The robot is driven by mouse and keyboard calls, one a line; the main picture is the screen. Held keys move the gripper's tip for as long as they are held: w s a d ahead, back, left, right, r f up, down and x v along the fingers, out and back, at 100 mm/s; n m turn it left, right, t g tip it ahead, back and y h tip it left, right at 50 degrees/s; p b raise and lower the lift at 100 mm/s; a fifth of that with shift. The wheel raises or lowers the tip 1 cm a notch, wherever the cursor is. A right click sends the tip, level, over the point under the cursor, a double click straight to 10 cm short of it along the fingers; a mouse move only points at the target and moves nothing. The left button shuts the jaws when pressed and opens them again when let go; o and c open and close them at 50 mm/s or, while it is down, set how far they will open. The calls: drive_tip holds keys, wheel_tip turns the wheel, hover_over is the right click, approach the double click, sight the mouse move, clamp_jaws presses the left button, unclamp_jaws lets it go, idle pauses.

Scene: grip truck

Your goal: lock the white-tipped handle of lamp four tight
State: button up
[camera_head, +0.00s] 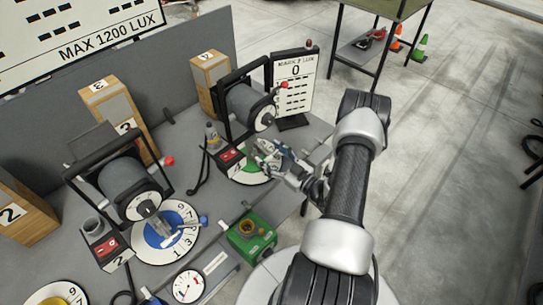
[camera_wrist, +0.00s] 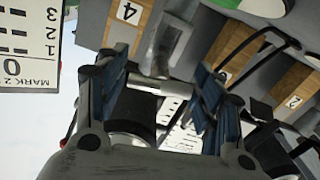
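Lamp four (camera_head: 250,108) is a dark cylinder in a black frame, standing at the back right of the grey bench. My gripper (camera_head: 268,160) is low in front of it, over the dial at its base. In the wrist view, my gripper's (camera_wrist: 158,72) two blue-padded fingers are spread. A pale cylindrical tip (camera_wrist: 152,83), apparently the white-tipped handle, lies crosswise between them. Its left end is close to the left finger; I cannot tell whether it touches. A grey translucent lever (camera_wrist: 167,42) shows just beyond it. The handle is hard to make out in the head view.
A MARK 2 LUX panel (camera_head: 295,82) stands right behind the lamp. A red switch box (camera_head: 231,157) is left of my gripper, and a green box (camera_head: 250,237) sits in front. Another lamp (camera_head: 128,187) stands to the left. Open floor lies to the right.

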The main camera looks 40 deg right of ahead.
drive_tip(key=shift+o, duration=0.6)
drive_tip(key=s, duration=1.2)
drive_tip(key=shift+d, duration=0.45)
